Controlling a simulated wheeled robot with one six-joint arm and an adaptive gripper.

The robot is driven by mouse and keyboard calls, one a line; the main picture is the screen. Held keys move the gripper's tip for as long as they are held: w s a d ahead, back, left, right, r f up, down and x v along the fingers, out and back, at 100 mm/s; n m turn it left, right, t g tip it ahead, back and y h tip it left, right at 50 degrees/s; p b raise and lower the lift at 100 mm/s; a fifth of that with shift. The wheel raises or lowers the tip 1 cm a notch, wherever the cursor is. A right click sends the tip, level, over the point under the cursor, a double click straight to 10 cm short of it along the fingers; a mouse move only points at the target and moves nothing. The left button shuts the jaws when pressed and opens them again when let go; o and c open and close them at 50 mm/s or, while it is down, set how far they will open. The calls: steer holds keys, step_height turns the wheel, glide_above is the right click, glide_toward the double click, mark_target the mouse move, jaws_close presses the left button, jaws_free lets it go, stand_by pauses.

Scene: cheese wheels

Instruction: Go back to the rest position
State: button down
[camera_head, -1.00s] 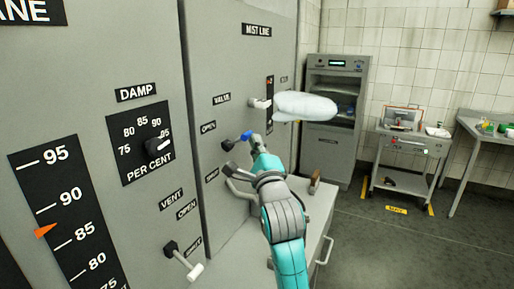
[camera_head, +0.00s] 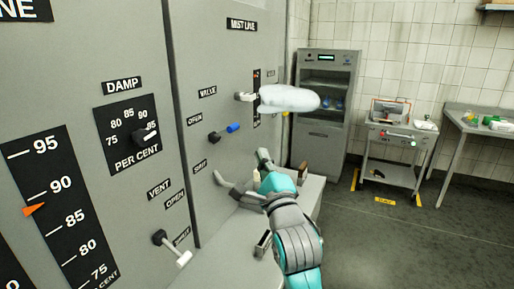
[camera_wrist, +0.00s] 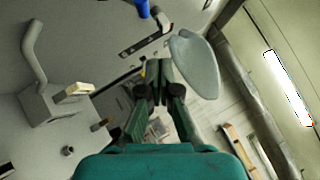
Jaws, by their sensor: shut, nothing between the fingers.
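My gripper (camera_head: 264,158) is in front of the grey panel (camera_head: 215,60), below and to the right of the blue-handled lever (camera_head: 233,128). Its fingers are shut and empty, and apart from the lever. In the wrist view the shut fingers (camera_wrist: 158,75) point away from the camera, and part of the blue handle (camera_wrist: 143,8) shows at the top edge. The lever points right, between the OPEN and SHUT labels. A white elongated plume (camera_head: 288,98) stands out from the nozzle (camera_head: 244,97) above my gripper; it also shows in the wrist view (camera_wrist: 196,68).
A curved grey pipe (camera_head: 231,188) is close left of my arm. A pale cabinet top (camera_head: 230,255) lies below, with a small brown block (camera_head: 304,172). A tall grey cabinet (camera_head: 326,145), a cart (camera_head: 390,175) and a table (camera_head: 470,116) stand beyond. The floor at right is clear.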

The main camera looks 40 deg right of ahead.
steer(key=v, duration=0.3)
steer(key=shift+s+r, duration=0.1)
steer(key=shift+r, duration=0.1)
steer(key=shift+f, duration=0.1)
steer(key=s+a+f+n+g+y, duration=0.15)
steer(key=s+a+f+n, duration=0.3)
steer(key=f, duration=0.45)
steer(key=s+a+f+n+y, duration=0.3)
steer(key=s+a+f+n, duration=0.15)
steer(key=f, duration=0.45)
steer(key=s+a+f+n+g+y, duration=0.1)
steer(key=s+a+f+n+y, duration=0.15)
steer(key=a+f+n, duration=0.45)
steer(key=s+a+f+n+y, duration=0.1)
steer(key=s+f+n, duration=0.2)
steer(key=s, duration=0.5)
steer(key=s+a+f+n+g, duration=0.1)
steer(key=s+a+f+n, duration=0.1)
steer(key=s, duration=0.7)
steer(key=s+a+f+n+g+y, duration=0.1)
steer(key=s+f+n, duration=0.3)
steer(key=s+n, duration=0.2)
steer(key=shift+s+a+f+y, duration=0.3)
steer(key=shift+s+a, duration=0.05)
steer(key=shift+s, duration=0.9)
